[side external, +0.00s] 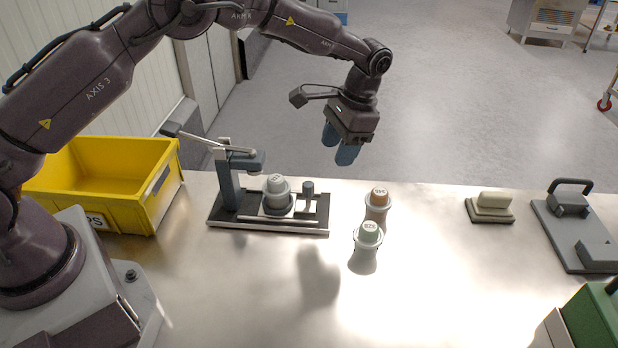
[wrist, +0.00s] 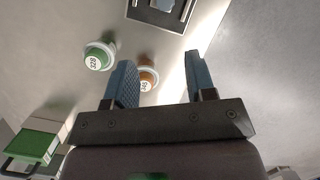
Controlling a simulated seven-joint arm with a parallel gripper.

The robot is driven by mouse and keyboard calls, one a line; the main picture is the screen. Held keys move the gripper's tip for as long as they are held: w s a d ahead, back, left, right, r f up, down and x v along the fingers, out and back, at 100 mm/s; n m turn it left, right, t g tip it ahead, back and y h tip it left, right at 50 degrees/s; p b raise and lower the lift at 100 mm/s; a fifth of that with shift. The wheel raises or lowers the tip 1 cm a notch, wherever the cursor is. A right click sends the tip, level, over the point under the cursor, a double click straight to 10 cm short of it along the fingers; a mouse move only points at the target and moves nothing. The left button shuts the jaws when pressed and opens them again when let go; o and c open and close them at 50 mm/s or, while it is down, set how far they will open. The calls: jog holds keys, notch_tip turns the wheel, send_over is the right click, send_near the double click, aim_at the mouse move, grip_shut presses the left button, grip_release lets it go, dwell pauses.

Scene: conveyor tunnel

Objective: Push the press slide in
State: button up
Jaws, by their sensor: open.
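The press (side external: 228,188) stands on a dark base plate on the metal table, with a lever arm and a ram head on its post. Its slide (side external: 310,204), with an upright dark knob (side external: 308,187), is at the right part of the base. A grey-capped numbered container (side external: 277,188) stands in the slide's holder, a little right of the ram head. My gripper (side external: 338,145) is open and empty in the air, above and to the right of the press. In the wrist view my gripper (wrist: 159,62) shows both fingers apart, and part of the press base (wrist: 160,14) shows at the top.
An orange-capped container (side external: 378,198) and a green-capped container (side external: 367,238) stand right of the press. A yellow bin (side external: 150,200) is at the left. A pale block (side external: 492,203), a grey handled fixture (side external: 545,235) and a green box (side external: 592,318) are farther right. The front middle is clear.

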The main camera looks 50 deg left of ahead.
aim_at(309, 183)
jog(key=s+a+f+m, duration=0.1)
jog(key=f, duration=0.2)
jog(key=s+a+f+m, duration=0.1)
jog(key=s+f, duration=0.1)
jog(key=f, duration=0.1)
jog(key=s+a+f+m+g, duration=0.1)
jog(key=f, duration=0.2)
jog(key=shift+s+a+f+y, duration=0.15)
jog(key=shift+a+f+y, duration=0.05)
jog(key=shift+y, duration=0.2)
jog(key=shift+c, duration=0.3)
